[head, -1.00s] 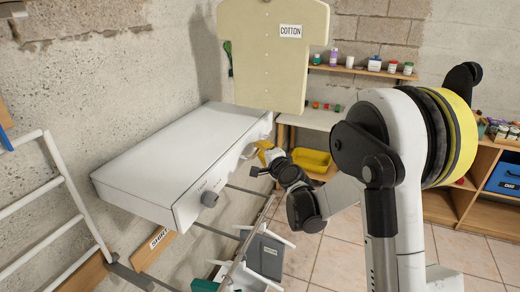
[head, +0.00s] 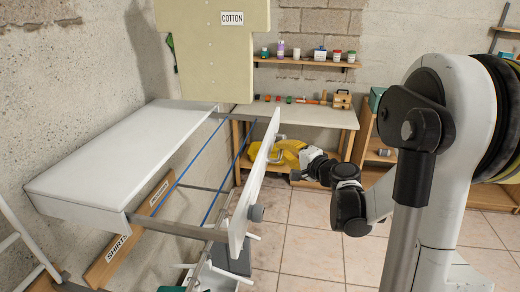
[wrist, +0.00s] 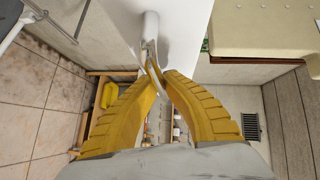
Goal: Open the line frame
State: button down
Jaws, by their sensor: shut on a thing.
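The line frame is a white wall-mounted case (head: 110,150) with its white front panel (head: 248,200) pulled well out from it. Grey side arms and blue lines (head: 190,168) span the gap between case and panel. The exact finger contact is partly hidden in the head view.
A beige board labelled COTTON (head: 212,50) hangs above the case's far end. A workbench (head: 305,115) with small items stands behind. A rack with white bars (head: 215,275) is below the panel. A SHIRTS plank (head: 125,240) leans on the wall. Tiled floor (head: 300,235) is clear on the right.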

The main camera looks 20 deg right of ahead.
jog(key=shift+s+d, duration=0.45)
jog(key=shift+d, duration=0.2)
jog(key=shift+s+d, duration=0.4)
jog(key=shift+d, duration=0.25)
jog(key=c, duration=1.5)
grip_release()
jog(key=shift+d, duration=0.1)
jog(key=shift+o, duration=0.2)
jog(key=shift+s, duration=0.1)
jog(key=s+d+r, duration=0.1)
jog(key=s, duration=1)
jog(key=shift+s+d+r, duration=0.25)
jog(key=shift+d+r, duration=0.05)
jog(key=shift+r, duration=0.1)
